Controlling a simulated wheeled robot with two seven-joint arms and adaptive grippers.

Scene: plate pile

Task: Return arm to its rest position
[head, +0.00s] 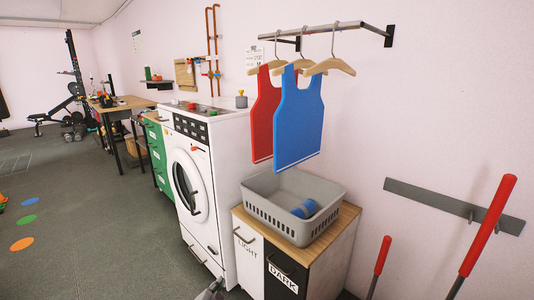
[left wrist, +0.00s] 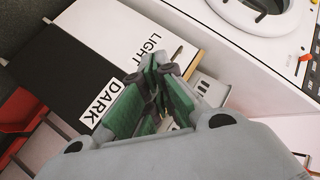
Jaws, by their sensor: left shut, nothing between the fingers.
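My left gripper (left wrist: 158,72) is shut and empty, its green-padded fingers together in the left wrist view. Behind it in that view are the cabinet fronts labelled LIGHT and DARK. In the head view only a small grey part of my left gripper (head: 214,285) shows at the bottom edge, in front of and below the laundry cabinet (head: 248,255). Most of the left arm is out of the head view. My right gripper is in neither view.
A washing machine (head: 205,185) stands left of the cabinet. A grey basket (head: 270,219) with a blue item sits on the cabinet. Red and blue vests (head: 298,120) hang above. Red-handled tools (head: 488,225) stand at the right. Open floor (head: 90,230) lies left.

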